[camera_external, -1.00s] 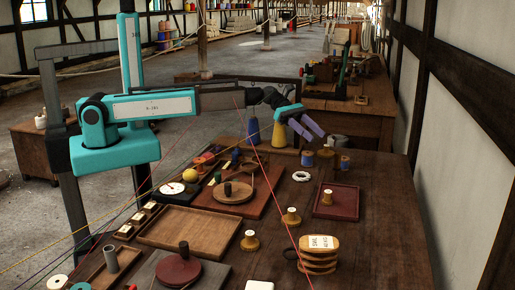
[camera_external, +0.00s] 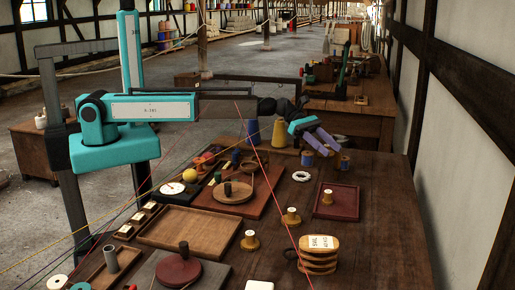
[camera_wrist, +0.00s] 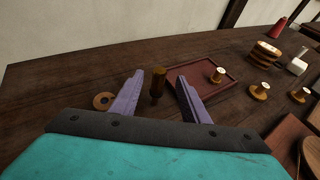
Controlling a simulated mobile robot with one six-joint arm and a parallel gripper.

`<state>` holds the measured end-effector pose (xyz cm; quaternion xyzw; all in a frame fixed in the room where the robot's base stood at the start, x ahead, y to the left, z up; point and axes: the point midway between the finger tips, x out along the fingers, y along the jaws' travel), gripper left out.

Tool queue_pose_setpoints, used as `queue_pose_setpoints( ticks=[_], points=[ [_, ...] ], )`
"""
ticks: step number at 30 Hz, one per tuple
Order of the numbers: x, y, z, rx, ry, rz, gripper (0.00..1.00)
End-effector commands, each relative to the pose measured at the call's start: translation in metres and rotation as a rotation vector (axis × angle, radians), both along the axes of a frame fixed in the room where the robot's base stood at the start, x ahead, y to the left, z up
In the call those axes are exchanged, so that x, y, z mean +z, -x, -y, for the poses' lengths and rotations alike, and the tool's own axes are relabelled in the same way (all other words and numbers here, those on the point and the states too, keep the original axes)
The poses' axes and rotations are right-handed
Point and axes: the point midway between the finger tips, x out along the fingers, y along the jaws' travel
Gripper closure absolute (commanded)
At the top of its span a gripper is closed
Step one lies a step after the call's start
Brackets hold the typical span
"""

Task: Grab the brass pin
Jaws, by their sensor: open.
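A slim upright brass-brown pin (camera_wrist: 157,86) stands on the dark table in the wrist view, between the two purple fingers of my open gripper (camera_wrist: 160,78). Clear space shows on both sides of it, and I cannot tell whether its base is level with the fingertips.
A brown ring (camera_wrist: 104,101) lies just left of the left finger. A red-brown tray (camera_wrist: 190,72) with a white-topped spool (camera_wrist: 217,76) lies right of the right finger. Stacked wooden pieces (camera_external: 319,254) stand nearer the front. A white ring (camera_external: 302,176) lies near the blue spools.

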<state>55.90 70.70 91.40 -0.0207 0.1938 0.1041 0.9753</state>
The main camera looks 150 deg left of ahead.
Motion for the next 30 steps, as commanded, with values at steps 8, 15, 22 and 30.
queue_pose_setpoints(
  ticks=[8,15,22,30],
  points=[
    [-0.005,-0.01,-0.003,-0.001,0.001,-0.001,0.58],
    [-0.016,-0.036,-0.009,-0.002,0.001,0.0,0.58],
    [-0.022,-0.046,-0.011,0.0,0.0,0.0,0.58],
    [-0.022,-0.046,-0.011,0.0,0.0,0.0,0.58]
  ],
)
